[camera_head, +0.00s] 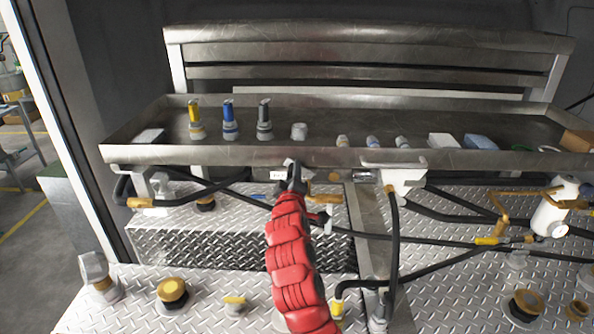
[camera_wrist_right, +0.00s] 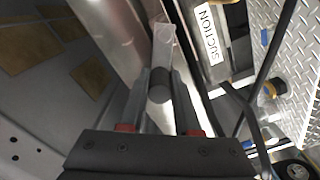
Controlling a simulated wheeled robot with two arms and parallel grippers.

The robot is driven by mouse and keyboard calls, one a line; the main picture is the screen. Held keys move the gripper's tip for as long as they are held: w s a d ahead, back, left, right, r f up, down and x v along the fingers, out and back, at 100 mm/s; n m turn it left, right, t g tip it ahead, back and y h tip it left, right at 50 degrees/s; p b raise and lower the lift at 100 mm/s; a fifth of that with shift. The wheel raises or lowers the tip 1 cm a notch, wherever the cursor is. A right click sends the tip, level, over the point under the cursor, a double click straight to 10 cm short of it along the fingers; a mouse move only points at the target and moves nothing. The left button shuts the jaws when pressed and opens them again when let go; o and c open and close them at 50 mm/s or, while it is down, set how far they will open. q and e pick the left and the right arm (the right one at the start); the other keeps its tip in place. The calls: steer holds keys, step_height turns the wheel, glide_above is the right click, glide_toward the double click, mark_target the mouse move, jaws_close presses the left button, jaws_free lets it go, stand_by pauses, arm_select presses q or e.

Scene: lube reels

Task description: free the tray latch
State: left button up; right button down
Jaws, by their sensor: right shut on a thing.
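A long metal tray (camera_head: 225,155) runs across the head view, with its front wall facing me. The red-sleeved arm comes up from below to my right gripper (camera_head: 293,178), which is at the tray's front lower edge. In the right wrist view the fingers (camera_wrist_right: 160,98) are shut on a small grey cylindrical piece, which appears to be the tray latch (camera_wrist_right: 160,82). A pale flat tab (camera_wrist_right: 163,45) extends beyond it. In the head view the gripper mostly hides the latch. My left gripper is not in view.
Yellow (camera_head: 194,115), blue (camera_head: 229,118) and black (camera_head: 264,118) nozzles stand in the tray with several small fittings. Black hoses (camera_head: 395,235) run below it. A "SUCTION" label (camera_wrist_right: 208,35) is beside the gripper. Diamond-plate decking (camera_head: 130,300) carries yellow caps (camera_head: 172,290).

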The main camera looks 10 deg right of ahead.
steer(key=n, duration=0.1)
steer(key=f+n+p, duration=0.1)
steer(key=n, duration=0.2)
steer(key=shift+a+f+n, duration=0.3)
steer(key=shift+a+n, duration=0.1)
step_height(320, 180, down, 3)
steer(key=n+p, duration=0.1)
steer(key=n, duration=0.1)
steer(key=n+p, duration=0.1)
steer(key=n, duration=0.2)
steer(key=shift+d+r+n+p, duration=0.15)
steer(key=shift+r+n+p, duration=0.05)
steer(key=shift+n+p, duration=0.1)
steer(key=shift+f, duration=0.1)
steer(key=c, duration=0.6)
jaws_free()
